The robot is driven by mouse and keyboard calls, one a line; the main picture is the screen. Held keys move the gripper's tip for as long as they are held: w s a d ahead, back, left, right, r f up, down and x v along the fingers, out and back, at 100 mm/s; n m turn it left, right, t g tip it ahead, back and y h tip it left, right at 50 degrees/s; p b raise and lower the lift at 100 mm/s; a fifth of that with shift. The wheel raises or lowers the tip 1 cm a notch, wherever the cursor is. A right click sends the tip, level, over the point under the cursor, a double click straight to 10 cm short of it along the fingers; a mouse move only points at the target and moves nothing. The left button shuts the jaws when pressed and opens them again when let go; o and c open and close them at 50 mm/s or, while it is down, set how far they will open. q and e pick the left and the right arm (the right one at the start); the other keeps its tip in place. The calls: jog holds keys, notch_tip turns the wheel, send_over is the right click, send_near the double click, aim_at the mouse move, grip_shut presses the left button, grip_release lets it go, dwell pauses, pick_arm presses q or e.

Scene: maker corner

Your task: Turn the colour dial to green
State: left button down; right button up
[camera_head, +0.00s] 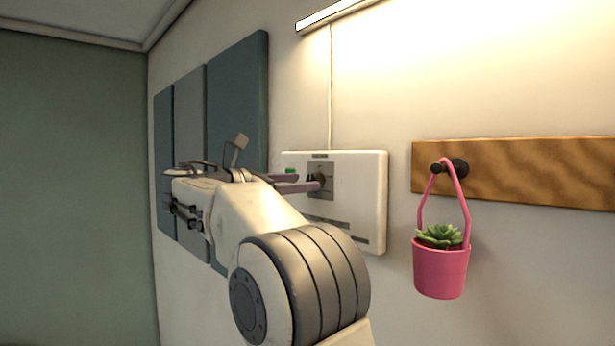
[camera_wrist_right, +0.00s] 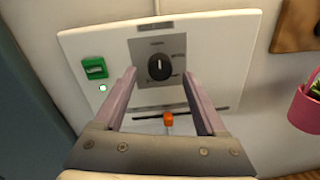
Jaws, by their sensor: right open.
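The colour dial (camera_wrist_right: 160,66) is a round black knob on a grey plate of a white wall panel (camera_wrist_right: 220,30). A pale pointer line on it points up in the right wrist view. Labels around it are too small to read. My right gripper (camera_wrist_right: 160,76) is open and empty, one pinkish finger on either side below the dial in that view. I cannot tell whether either finger touches it. In the head view the right fingers (camera_head: 312,184) reach the plate and partly hide the dial (camera_head: 321,178). My left gripper is not in view.
The panel also has a green switch (camera_wrist_right: 95,68), a small light (camera_wrist_right: 102,88) and an orange slider (camera_wrist_right: 168,118). A pink plant pot (camera_head: 440,270) hangs from a peg on a wooden rail (camera_head: 540,170) to the right. Blue-grey boards (camera_head: 238,100) are at left.

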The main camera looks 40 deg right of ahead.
aim_at(318, 177)
jog(key=shift+d+p, duration=0.3)
jog(key=shift+d, duration=1.2)
grip_shut()
